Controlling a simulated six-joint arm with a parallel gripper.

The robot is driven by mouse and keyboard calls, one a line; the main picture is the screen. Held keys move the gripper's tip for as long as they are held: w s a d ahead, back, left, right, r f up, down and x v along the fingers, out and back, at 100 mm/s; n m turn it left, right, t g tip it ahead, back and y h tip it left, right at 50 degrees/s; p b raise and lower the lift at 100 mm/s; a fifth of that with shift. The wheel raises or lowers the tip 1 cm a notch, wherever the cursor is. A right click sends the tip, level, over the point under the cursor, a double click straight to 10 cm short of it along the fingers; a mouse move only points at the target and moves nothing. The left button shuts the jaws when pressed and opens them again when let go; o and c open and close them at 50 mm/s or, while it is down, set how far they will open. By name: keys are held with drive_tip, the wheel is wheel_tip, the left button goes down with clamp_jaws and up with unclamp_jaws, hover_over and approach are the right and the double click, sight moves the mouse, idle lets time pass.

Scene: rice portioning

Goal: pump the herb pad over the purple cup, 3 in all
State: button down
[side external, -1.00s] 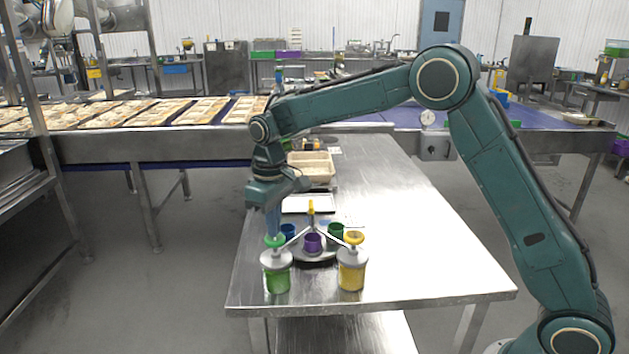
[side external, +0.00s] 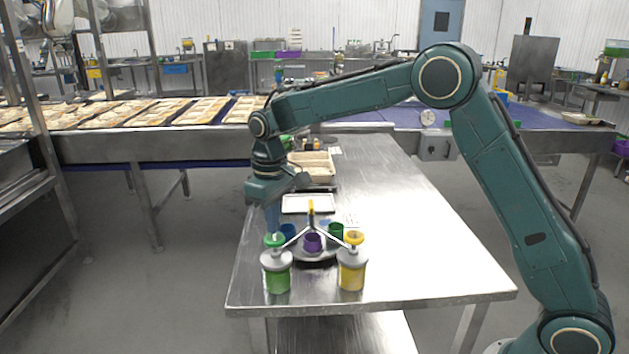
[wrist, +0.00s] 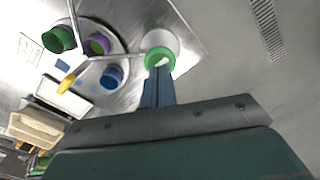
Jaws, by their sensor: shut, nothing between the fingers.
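The green herb pad (side external: 275,240) tops a jar with green contents (side external: 278,280), at the left front of the table. Its spout runs toward the purple cup (side external: 312,242), which stands on a round tray (side external: 318,257). My gripper (side external: 273,231) is shut and empty, pointing down just above the green pad; I cannot tell whether the tips touch it. In the wrist view, the blue fingers (wrist: 158,72) overlap the near edge of the green pad (wrist: 158,54). The purple cup (wrist: 98,45) shows to the left there; its contents are not clear.
A yellow-topped jar (side external: 351,272) stands to the right. A blue cup (side external: 288,231) and a green cup (side external: 336,230) share the tray. A white tray (side external: 308,204) and beige containers (side external: 314,165) lie farther back. The table's right side is clear.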

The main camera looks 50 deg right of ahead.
sight(275, 237)
drive_tip(key=shift+f, duration=1.3)
idle(0.4)
drive_tip(key=shift+r, duration=1.35)
drive_tip(key=shift+f, duration=1.6)
drive_tip(key=shift+r, duration=1.6)
drive_tip(key=shift+r, duration=3)
